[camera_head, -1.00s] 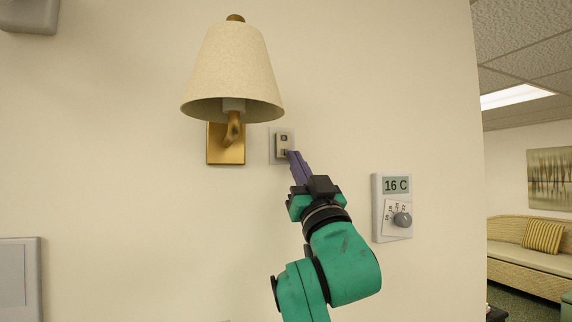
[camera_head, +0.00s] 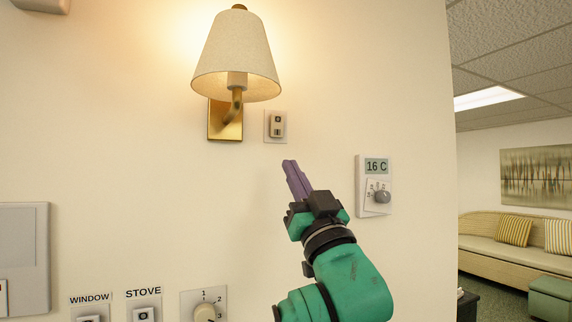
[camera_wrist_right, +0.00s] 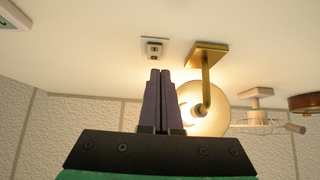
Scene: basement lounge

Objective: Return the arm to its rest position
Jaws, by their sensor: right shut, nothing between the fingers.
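My right gripper (camera_head: 290,168) is shut and empty, its purple fingers together, in front of the wall below the light switch. It also shows in the right wrist view (camera_wrist_right: 160,75). My green right arm comes up from the lower right. The wall switch (camera_head: 276,125) is apart from the fingertips in the picture; it also shows in the wrist view (camera_wrist_right: 153,50). The wall lamp (camera_head: 236,55) beside the switch is lit; it shows in the wrist view too (camera_wrist_right: 207,95). My left gripper is not in view.
A thermostat (camera_head: 366,168) reading 16 C is on the wall to the right of the gripper. Labelled WINDOW and STOVE switches (camera_head: 144,314) and a numbered dial (camera_head: 204,311) are low on the wall. A grey panel (camera_head: 25,245) is at left. A sofa (camera_head: 485,262) stands far right.

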